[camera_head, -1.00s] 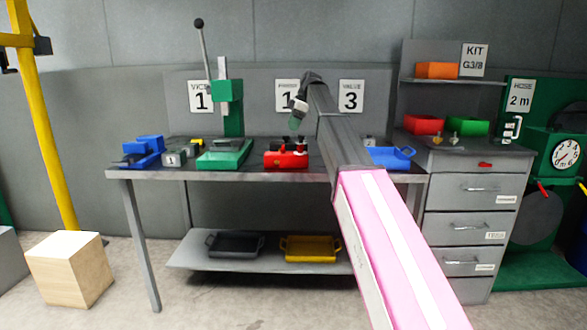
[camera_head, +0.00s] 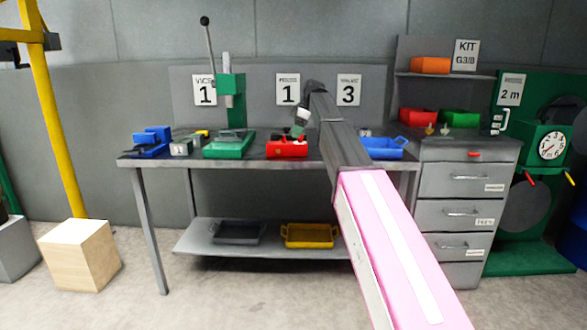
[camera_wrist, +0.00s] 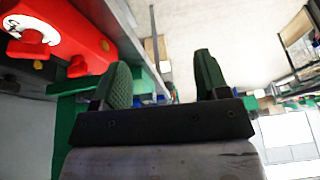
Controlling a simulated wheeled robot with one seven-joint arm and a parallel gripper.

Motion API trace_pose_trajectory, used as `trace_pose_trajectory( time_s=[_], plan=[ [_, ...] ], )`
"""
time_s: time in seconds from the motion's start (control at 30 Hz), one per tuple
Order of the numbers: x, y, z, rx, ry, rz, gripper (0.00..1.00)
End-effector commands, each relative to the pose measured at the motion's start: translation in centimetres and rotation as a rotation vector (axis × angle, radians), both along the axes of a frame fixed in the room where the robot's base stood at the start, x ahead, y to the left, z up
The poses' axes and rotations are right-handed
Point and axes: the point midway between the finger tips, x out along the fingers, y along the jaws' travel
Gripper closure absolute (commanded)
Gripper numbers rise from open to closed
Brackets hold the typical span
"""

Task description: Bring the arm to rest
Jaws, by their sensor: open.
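My arm reaches from the lower right up over the workbench (camera_head: 225,163). My gripper (camera_head: 300,128) is at its far end, small and partly hidden by the wrist, in front of the wall signs and just above and behind a red block-shaped device (camera_head: 287,149) in the picture. In the wrist view my gripper (camera_wrist: 163,80) shows two green ribbed fingers standing apart with nothing between them. A large red body with a white round label (camera_wrist: 60,30) fills the upper left of the wrist view, beside the fingers; I cannot tell how near it is.
The bench carries a green press (camera_head: 230,144), a blue vice (camera_head: 151,140) and a blue tray (camera_head: 385,149). A grey drawer cabinet (camera_head: 462,182) stands at the right. A yellow post (camera_head: 62,130) and a wooden block (camera_head: 80,254) are at the left. Open floor lies in front.

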Motion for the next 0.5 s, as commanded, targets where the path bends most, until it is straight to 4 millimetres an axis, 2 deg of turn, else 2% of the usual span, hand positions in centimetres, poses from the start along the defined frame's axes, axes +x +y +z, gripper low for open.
trace_pose_trajectory(
  time_s=[0.27, 0.37, 0.5],
  plan=[
    [-1.9, -1.9, -7.0, -0.033, 0.050, -0.157, 0.32],
    [-3.2, -2.9, -10.6, -0.049, 0.076, -0.241, 0.32],
    [-5.8, -4.9, -17.1, -0.085, 0.120, -0.403, 0.32]
  ],
)
